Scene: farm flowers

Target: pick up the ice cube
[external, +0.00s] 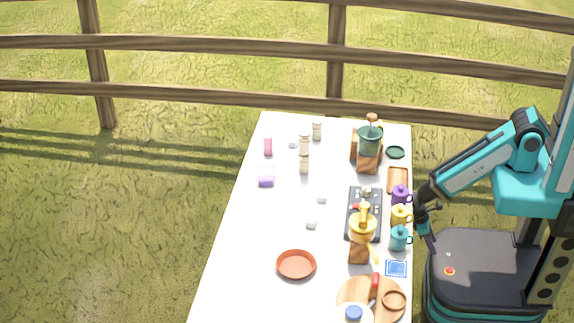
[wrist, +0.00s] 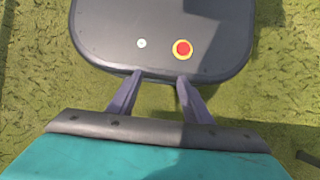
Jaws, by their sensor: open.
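Three small pale cubes lie on the white table in the external view: one near the middle (external: 322,198), one a little nearer the front (external: 311,223), and one toward the back (external: 293,143). They look like ice cubes, but are too small to tell for sure. My gripper (external: 430,238) hangs beyond the table's right edge, beside the mugs and well apart from the cubes. In the wrist view my gripper (wrist: 160,76) is open and empty, its two fingers spread above my own base. No cube shows in the wrist view.
The purple mug (external: 400,195), yellow mug (external: 400,216) and teal mug (external: 398,239) line the right edge. A dark tray (external: 350,228), a yellow watering can (external: 362,230) and a potted plant (external: 369,140) stand nearby. A terracotta dish (external: 296,265) is at the front. The middle left is mostly clear.

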